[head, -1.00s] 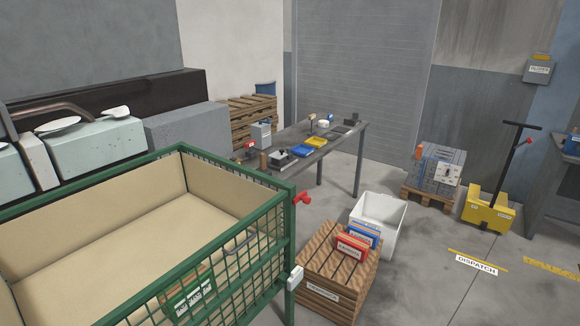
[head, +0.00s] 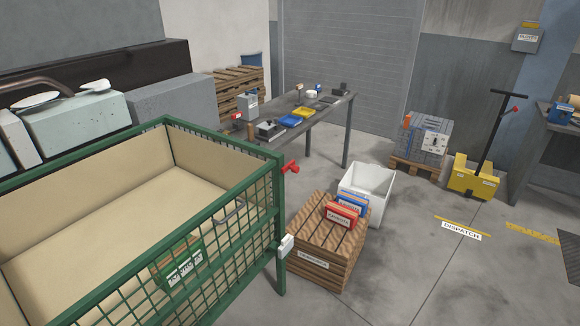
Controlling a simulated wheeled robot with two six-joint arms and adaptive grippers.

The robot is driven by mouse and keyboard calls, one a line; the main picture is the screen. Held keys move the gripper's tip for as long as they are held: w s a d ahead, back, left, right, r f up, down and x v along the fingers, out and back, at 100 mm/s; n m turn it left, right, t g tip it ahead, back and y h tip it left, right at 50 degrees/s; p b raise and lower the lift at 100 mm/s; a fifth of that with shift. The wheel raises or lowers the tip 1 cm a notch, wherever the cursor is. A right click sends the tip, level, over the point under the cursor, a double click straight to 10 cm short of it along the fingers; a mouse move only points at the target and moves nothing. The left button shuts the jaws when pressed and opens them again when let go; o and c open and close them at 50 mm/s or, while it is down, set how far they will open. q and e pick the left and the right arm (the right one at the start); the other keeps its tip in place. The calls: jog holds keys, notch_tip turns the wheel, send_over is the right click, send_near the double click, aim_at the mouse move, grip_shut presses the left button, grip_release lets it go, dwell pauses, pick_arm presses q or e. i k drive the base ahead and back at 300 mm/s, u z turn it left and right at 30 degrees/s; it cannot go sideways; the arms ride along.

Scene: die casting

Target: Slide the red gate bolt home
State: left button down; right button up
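The red gate bolt (head: 290,167) sticks out at the top of the near right corner post of a green mesh cage (head: 281,215). Its handle points to the right, away from the cage. Whether the bolt is seated cannot be told at this size. A pale block (head: 286,244) sits lower on the same post. A grey curved handle (head: 229,211) shows on the cage's mesh side. Neither of my grippers is in view.
A workbench (head: 340,102) stands farther back. A yellow pallet truck (head: 472,177) is at right. The floor at front right is clear.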

aim_at(291, 166)
jog(key=z, duration=1.2)
jog(key=i, duration=1.65)
jog(key=u, duration=1.95)
